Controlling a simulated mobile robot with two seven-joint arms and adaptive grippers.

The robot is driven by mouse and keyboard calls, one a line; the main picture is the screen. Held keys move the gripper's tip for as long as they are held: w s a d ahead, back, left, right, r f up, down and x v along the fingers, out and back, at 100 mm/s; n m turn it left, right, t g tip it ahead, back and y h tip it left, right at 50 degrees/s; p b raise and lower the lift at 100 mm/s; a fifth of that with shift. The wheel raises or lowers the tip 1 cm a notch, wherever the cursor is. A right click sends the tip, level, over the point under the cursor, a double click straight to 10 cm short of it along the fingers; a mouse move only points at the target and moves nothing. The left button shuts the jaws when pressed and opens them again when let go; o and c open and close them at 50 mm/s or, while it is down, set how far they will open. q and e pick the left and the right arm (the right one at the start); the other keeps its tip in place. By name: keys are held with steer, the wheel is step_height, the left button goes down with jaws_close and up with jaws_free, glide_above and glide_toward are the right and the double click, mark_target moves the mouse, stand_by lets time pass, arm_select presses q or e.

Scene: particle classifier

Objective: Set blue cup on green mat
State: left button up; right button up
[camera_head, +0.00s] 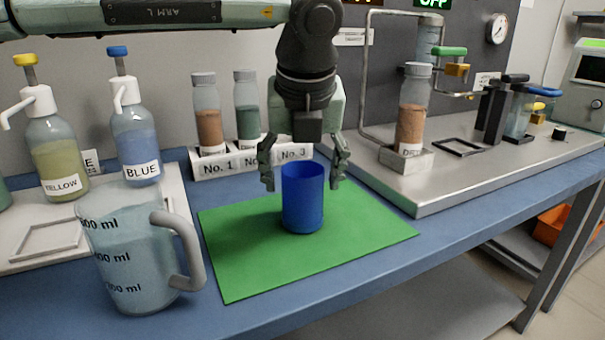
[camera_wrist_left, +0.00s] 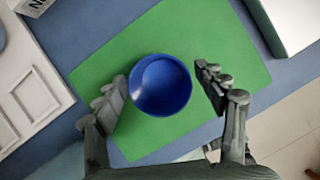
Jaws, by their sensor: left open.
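The blue cup (camera_head: 302,200) stands upright on the green mat (camera_head: 245,265), near its middle. My left gripper (camera_head: 303,182) comes down from above with its fingers apart, one on each side of the cup's upper part. In the left wrist view the cup (camera_wrist_left: 160,85) shows from above, empty, between the open fingertips (camera_wrist_left: 163,88). A gap shows between the cup and each finger there. The mat (camera_wrist_left: 225,45) lies flat under it. My right gripper is in neither view.
A measuring jug (camera_head: 130,265) stands at the mat's left. Pump bottles labelled YELLOW (camera_head: 58,165) and BLUE (camera_head: 136,150) stand on a tray behind it. A numbered bottle rack (camera_head: 245,162) is behind the mat. A metal platform (camera_head: 440,195) borders the right. The mat's front is clear.

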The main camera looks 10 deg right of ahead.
arm_select(q)
steer(key=v, duration=1.2)
steer(key=shift+s+d, duration=0.1)
